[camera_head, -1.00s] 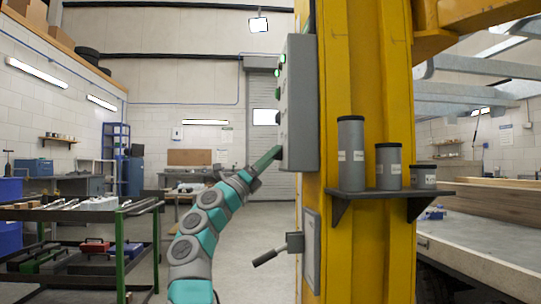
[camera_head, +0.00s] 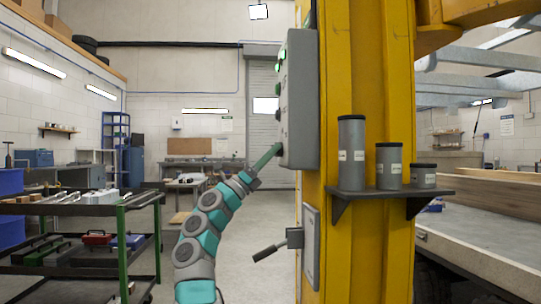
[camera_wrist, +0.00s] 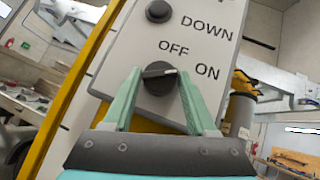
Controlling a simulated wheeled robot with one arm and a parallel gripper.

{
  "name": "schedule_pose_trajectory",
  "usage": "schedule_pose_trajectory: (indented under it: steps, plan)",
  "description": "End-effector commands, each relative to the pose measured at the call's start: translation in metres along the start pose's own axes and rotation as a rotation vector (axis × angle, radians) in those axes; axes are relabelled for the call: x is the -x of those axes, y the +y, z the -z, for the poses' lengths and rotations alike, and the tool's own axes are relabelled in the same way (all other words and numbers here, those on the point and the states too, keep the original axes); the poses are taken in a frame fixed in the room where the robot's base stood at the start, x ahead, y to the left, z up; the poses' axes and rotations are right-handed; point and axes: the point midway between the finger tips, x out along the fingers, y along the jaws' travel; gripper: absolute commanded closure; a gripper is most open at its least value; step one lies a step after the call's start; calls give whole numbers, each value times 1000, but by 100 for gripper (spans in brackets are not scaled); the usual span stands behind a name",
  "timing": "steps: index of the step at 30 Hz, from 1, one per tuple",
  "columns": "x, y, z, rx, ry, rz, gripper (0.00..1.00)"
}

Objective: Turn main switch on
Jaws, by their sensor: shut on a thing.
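The main switch is a round black knob (camera_wrist: 158,80) with a raised bar on the grey control box. In the wrist view the bar lies nearly level, its white-marked end pointing right, toward the ON label (camera_wrist: 207,71). The OFF label (camera_wrist: 173,47) is above the knob. My gripper (camera_wrist: 156,82) has its green fingers on either side of the knob, shut on it. In the head view my gripper (camera_head: 277,149) reaches the face of the control box (camera_head: 302,100), which is seen edge-on, so the knob is hidden there.
The box is mounted on a yellow column (camera_head: 368,240). A lever (camera_head: 275,248) sticks out left below it. A shelf (camera_head: 390,193) with grey cylinders is on the right. A tool cart (camera_head: 100,208) stands at the left. Another black knob (camera_wrist: 158,11) sits above, near DOWN.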

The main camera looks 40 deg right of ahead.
Motion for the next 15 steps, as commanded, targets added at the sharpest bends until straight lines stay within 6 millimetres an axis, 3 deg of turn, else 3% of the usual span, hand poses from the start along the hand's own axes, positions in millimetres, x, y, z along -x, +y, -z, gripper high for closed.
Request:
schedule_pose_trajectory:
  steps: [5, 6, 12, 15]
  plan:
    - [-1, -2, 0, -3, 2, 3, 98]
    - [-1, -2, 0, -2, 2, 3, 38]
    - [0, -1, 0, -1, 1, 2, 16]
    - [0, -1, 0, -1, 1, 1, 15]
